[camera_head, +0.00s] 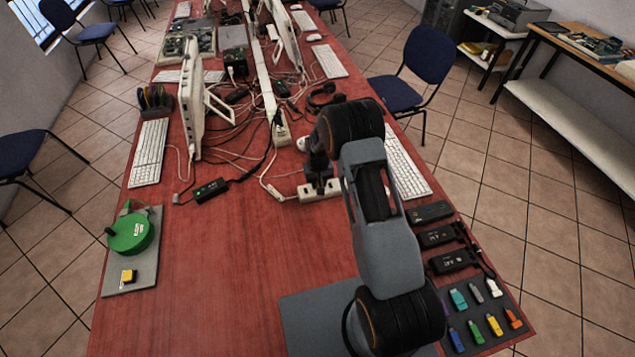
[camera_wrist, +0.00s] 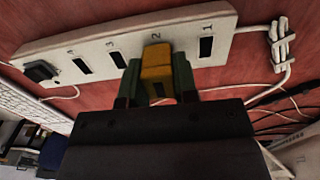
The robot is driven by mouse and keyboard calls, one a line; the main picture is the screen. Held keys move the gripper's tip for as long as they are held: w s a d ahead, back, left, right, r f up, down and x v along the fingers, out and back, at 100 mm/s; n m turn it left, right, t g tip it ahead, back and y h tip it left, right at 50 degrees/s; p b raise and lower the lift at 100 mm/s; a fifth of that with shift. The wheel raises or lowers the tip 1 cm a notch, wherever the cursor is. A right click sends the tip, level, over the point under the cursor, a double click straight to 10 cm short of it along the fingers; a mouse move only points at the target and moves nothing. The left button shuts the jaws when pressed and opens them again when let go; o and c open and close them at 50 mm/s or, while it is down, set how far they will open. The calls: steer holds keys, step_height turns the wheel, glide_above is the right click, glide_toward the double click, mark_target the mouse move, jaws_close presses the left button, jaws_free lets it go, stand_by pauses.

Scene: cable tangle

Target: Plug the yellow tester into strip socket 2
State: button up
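The yellow tester (camera_wrist: 157,66) is between the two fingers of my gripper (camera_wrist: 157,84) in the wrist view, and the fingers are shut on it. It stands against the white power strip (camera_wrist: 78,54) at the place marked 2 and hides that socket. I cannot tell how far it sits in. Sockets 1 (camera_wrist: 206,46), 3 (camera_wrist: 119,59) and 4 (camera_wrist: 82,66) show as dark slots. A black plug (camera_wrist: 40,71) sits at the strip's left end. In the head view my arm covers much of the strip (camera_head: 308,191), and the tester is hidden.
Tangled cables (camera_head: 240,140) lie behind the strip. A keyboard (camera_head: 405,168) and black adapters (camera_head: 437,236) are to the right. A grey board with a green reel (camera_head: 130,233) and a small yellow block (camera_head: 129,276) is at left.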

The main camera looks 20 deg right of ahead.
jaws_close()
steer(key=shift+f, duration=0.3)
steer(key=o, duration=0.6)
jaws_free()
steer(key=shift+r, duration=0.15)
step_height(320, 180, up, 14)
steer(key=f+b, duration=0.1)
steer(key=b, duration=0.2)
steer(key=s+r+t, duration=0.2)
steer(key=s+r, duration=0.6)
steer(key=s, duration=0.5)
steer(key=s+r+t, duration=0.2)
steer(key=s+r, duration=0.7)
steer(key=s, duration=0.3)
steer(key=shift+s+a+r, duration=0.15)
steer(key=shift+s+r, duration=0.1)
steer(key=shift+s, duration=0.15)
